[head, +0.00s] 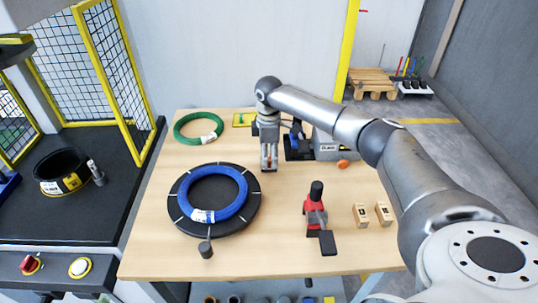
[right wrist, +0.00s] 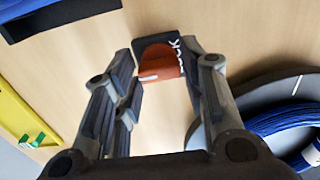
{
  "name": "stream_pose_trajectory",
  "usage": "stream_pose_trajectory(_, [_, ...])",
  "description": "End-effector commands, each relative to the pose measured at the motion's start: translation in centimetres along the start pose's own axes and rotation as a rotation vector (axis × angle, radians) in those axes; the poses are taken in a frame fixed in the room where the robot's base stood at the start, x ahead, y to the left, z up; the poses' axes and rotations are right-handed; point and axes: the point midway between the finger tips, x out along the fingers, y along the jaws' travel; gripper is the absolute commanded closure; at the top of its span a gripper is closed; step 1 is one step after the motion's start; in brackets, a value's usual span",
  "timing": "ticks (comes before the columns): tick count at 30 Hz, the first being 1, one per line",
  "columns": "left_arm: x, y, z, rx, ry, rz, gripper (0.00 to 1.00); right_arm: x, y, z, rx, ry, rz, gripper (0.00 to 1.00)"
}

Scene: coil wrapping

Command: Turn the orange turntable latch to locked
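The orange latch (right wrist: 158,64) shows in the right wrist view, with a white line on it, against a black plate (right wrist: 172,42) with partly visible white lettering. My right gripper (right wrist: 163,70) is open, its fingers on either side of the latch; I cannot tell whether they touch it. In the head view my right gripper (head: 268,168) points down just right of the black turntable (head: 253,213) and mostly hides the latch. A blue coil (head: 240,205) lies on the turntable. My left gripper is not in view.
A green coil (head: 182,134) lies at the table's back left. A red tool with a black handle (head: 315,205) and two small wooden blocks (head: 361,214) stand at the right. A grey box (head: 330,150) with an orange knob (head: 343,164) is behind. The table's front is mostly clear.

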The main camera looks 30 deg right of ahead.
Motion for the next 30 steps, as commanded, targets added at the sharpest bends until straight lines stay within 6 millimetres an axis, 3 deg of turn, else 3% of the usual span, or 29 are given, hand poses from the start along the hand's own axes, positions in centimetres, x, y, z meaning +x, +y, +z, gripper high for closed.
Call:
stream_pose_trajectory(1, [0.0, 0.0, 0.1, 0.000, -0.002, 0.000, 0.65, 0.0, 0.0, 0.0, 0.000, 0.000, 0.000, 0.72])
stream_pose_trajectory(6, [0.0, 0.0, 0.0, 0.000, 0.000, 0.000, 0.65, 0.0, 0.0, 0.0, 0.000, 0.000, 0.000, 0.90])
stream_pose_trajectory(17, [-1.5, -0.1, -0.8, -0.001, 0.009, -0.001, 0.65, -0.3, 0.0, 0.0, 0.074, 0.000, -0.003, 0.90])
stream_pose_trajectory(30, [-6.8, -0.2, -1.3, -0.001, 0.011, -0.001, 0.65, -0.5, -0.1, -0.1, 0.433, 0.000, -0.006, 0.90])
